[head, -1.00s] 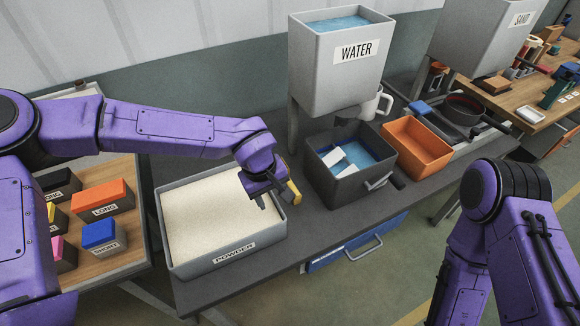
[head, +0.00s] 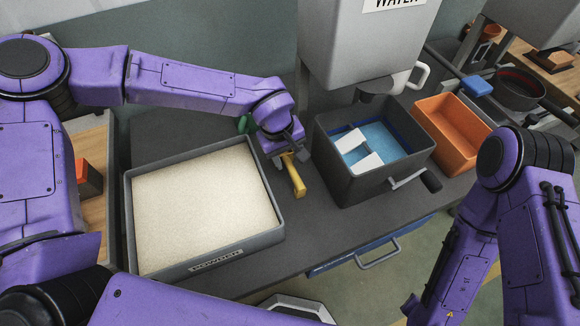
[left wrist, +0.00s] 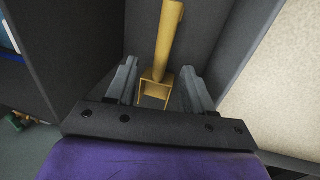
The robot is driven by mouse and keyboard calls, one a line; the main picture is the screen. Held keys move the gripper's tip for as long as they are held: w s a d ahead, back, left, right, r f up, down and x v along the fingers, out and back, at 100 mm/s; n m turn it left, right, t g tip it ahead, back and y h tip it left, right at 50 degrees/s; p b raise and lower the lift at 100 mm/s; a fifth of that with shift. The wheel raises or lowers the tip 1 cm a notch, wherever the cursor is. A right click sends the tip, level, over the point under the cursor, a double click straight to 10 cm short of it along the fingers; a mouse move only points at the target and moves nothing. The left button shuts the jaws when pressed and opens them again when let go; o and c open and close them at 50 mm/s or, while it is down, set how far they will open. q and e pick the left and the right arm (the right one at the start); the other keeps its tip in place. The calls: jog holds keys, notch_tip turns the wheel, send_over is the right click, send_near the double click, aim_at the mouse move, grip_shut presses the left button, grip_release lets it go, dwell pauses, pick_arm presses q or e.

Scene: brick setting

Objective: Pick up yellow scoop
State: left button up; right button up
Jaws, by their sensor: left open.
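The yellow scoop (head: 296,178) stands or lies on the dark bench in the gap between the powder box and the dark water bin; only part of it shows beside my gripper. In the left wrist view the scoop (left wrist: 167,45) shows a long handle and a square, frame-like end. My left gripper (head: 283,163) is at the scoop. In the left wrist view its two fingers (left wrist: 160,86) are apart, one on each side of the scoop's square end, with gaps visible. My right arm shows at the right, but its gripper is out of view.
The powder box (head: 204,262) is close on the left of the scoop. The dark bin (head: 345,190) with blue water and white pieces is close on the right. An orange box (head: 452,150) stands beyond it. A green item (head: 243,124) lies behind my left wrist.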

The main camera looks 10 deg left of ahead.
aim_at(291, 169)
pick_arm(q)
jog(key=f, duration=0.2)
jog(key=f+p, duration=0.1)
jog(key=f, duration=0.4)
jog(key=shift+w+d+f+p, duration=0.2)
jog(key=shift+w+d+p, duration=0.1)
jog(key=shift+d, duration=0.05)
jog(key=shift+w+f, duration=0.1)
jog(key=shift+f, duration=0.05)
grip_shut()
